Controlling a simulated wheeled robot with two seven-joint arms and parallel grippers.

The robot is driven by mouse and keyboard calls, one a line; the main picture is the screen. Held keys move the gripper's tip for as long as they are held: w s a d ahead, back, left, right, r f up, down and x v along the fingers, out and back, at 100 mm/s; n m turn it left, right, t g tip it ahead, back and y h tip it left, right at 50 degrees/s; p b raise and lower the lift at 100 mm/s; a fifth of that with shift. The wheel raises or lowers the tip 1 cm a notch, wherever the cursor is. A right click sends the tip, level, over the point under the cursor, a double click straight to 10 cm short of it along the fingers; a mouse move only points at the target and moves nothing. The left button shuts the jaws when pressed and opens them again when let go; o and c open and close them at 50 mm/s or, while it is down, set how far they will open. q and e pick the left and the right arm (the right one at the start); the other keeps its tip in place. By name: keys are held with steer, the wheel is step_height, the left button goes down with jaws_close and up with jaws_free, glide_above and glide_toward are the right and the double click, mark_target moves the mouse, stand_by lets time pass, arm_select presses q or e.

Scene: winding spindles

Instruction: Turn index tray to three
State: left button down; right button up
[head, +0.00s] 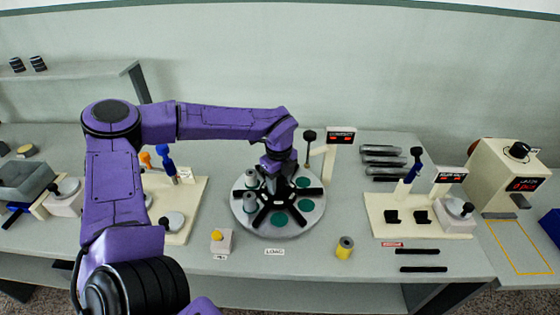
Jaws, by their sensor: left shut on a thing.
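The index tray (246,221) is a round grey disc in the middle of the table, with black radial bars and teal round spots. A LOAD label (275,252) lies on the table in front of the tray. Any position numbers are not readable. My right gripper is not in view.
A yellow-banded spool (345,247) and a small box with a yellow button (221,240) stand in front of the tray. A post with a black knob (309,137) and a sign (341,135) rise behind it. A cream fixture (415,220) and a display machine (510,175) stand right.

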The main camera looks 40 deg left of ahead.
arm_select(q)
steer(key=shift+w+r, duration=0.15)
steer(key=c, duration=0.9)
jaws_free()
steer(key=o, duration=0.4)
steer(key=shift+c, duration=0.2)
step_height(320, 180, up, 10)
steer(key=shift+b, duration=1.05)
steer(key=shift+r, duration=0.2)
